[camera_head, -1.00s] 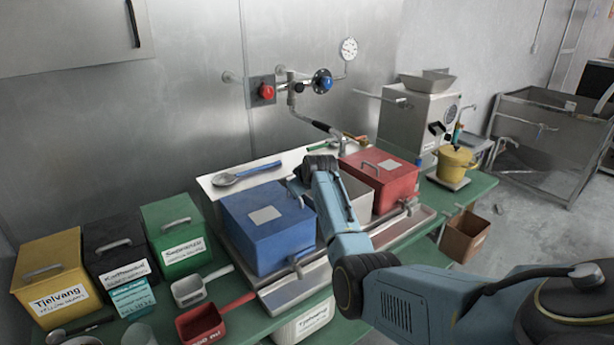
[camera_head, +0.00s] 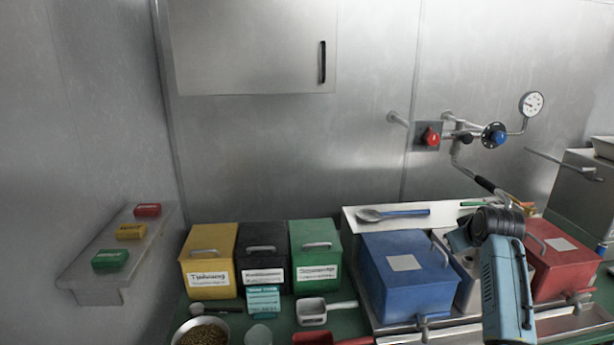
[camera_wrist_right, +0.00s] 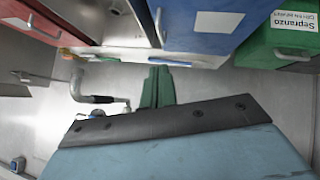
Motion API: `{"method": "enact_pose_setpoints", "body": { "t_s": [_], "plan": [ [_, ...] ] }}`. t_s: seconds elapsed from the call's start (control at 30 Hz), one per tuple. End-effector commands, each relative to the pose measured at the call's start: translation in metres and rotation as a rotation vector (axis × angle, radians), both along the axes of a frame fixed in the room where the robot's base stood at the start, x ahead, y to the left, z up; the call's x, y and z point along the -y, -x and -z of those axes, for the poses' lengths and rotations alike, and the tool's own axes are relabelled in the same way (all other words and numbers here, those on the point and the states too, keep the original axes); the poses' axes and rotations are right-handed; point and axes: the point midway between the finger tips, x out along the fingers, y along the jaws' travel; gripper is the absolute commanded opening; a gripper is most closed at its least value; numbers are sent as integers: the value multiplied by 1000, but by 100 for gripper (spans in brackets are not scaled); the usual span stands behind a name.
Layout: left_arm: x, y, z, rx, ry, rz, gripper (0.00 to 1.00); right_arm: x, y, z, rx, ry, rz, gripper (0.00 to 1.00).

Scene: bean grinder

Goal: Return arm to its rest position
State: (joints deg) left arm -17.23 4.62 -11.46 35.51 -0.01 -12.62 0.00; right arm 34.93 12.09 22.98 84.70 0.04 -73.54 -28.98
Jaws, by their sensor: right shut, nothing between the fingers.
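My right arm (camera_head: 508,285) shows at the lower right of the head view, light blue with a dark wrist joint. It stands in front of the gap between the blue box (camera_head: 408,275) and the red box (camera_head: 556,260). My right gripper (camera_wrist_right: 157,72) shows in the right wrist view as two green fingers closed together, with nothing between them. In the head view its fingertips cannot be made out. My left gripper is not in view.
Yellow (camera_head: 208,245), black (camera_head: 262,250) and green (camera_head: 315,240) bins stand left of the blue box. Scoops (camera_head: 312,310) and a bowl of beans (camera_head: 203,332) are in front. A pipe with a blue valve (camera_head: 494,135) is on the wall. A small shelf (camera_head: 88,272) holds colored blocks.

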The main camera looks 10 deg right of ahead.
Motion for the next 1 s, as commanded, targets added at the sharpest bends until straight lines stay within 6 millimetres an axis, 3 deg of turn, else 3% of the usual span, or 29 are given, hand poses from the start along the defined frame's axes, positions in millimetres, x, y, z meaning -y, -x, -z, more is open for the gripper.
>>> {"method": "enact_pose_setpoints", "body": {
  "t_s": [0.17, 0.27, 0.47, 0.6, 0.8, 1.0],
  "plan": [
    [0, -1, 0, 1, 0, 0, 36, -18, 21, 28, -46, 13, -11, 0],
    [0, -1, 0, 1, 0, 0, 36, -41, 47, 56, -94, 22, -26, 0],
    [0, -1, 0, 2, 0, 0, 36, -98, 113, 109, -191, 14, -70, 0],
    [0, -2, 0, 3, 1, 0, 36, -141, 168, 139, -258, -15, -105, 0],
    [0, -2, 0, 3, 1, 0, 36, -200, 252, 164, -350, -88, -147, 0],
    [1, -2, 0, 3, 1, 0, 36, -238, 312, 168, -413, -158, -167, 0]
  ]
}}
